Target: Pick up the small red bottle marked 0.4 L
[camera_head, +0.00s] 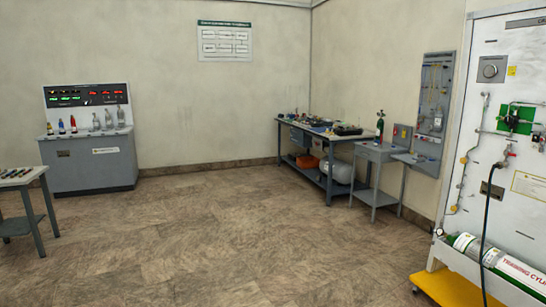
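Neither of my grippers is in view.
The grey console (95,165) has a lit display panel (88,96). A side table (22,177) stands at the left edge. A workbench (325,150) and small stand (375,155) are at the back right. A cylinder on a yellow-based cart (440,285) is front right. The middle floor is clear.

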